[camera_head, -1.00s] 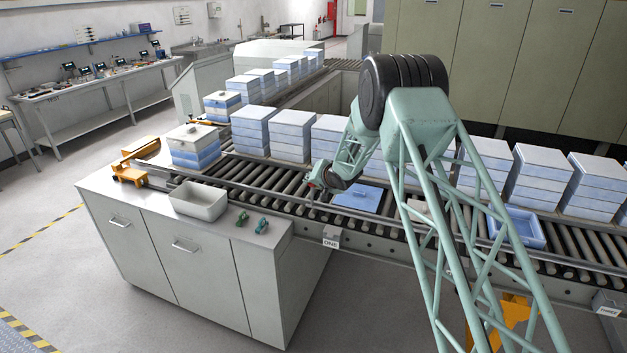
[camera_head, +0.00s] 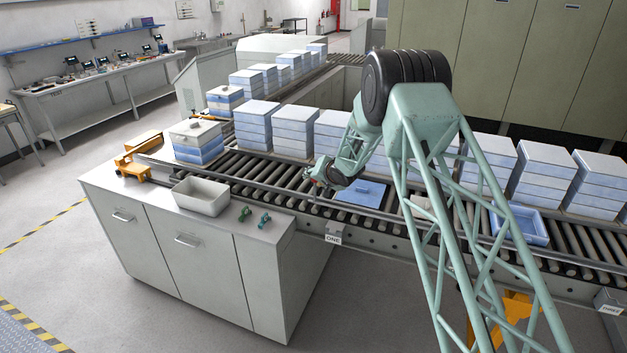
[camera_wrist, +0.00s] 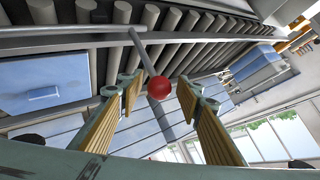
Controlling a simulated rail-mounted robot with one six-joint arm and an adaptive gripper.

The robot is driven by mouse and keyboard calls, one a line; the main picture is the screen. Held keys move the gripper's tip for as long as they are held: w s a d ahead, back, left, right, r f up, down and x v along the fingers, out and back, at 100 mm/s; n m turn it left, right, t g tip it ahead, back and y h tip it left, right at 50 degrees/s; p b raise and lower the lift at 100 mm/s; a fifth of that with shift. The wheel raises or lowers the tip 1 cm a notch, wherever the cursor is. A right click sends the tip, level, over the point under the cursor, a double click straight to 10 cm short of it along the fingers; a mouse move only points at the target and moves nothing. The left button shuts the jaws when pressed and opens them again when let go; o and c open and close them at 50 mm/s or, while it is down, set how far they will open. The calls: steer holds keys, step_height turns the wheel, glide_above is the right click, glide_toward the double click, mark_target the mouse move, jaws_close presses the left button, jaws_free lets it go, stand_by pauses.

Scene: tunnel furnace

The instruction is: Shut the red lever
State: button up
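The red lever (camera_wrist: 159,88) shows in the wrist view as a round red knob on a thin grey rod. The rod runs up and left from the knob to a grey rail. My gripper (camera_wrist: 160,92) is open, with one yellow-padded finger on each side of the knob. Gaps show between the knob and both fingers in this view; the knob's depth relative to the fingertips is hard to tell. In the head view my gripper (camera_head: 315,174) is small, above the near edge of the roller conveyor (camera_head: 270,180). I cannot make out the red knob there.
A blue lid or box (camera_head: 360,192) lies on the rollers just right of my gripper. Stacked white and blue boxes (camera_head: 293,132) line the conveyor behind. A white tray (camera_head: 202,196) and small green objects (camera_head: 264,220) sit on the cabinet to the left.

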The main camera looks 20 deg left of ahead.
steer(key=shift+d+r, duration=0.1)
steer(key=shift+v, duration=1)
steer(key=v, duration=0.9)
steer(key=shift+s+r, duration=0.25)
steer(key=shift+s, duration=0.1)
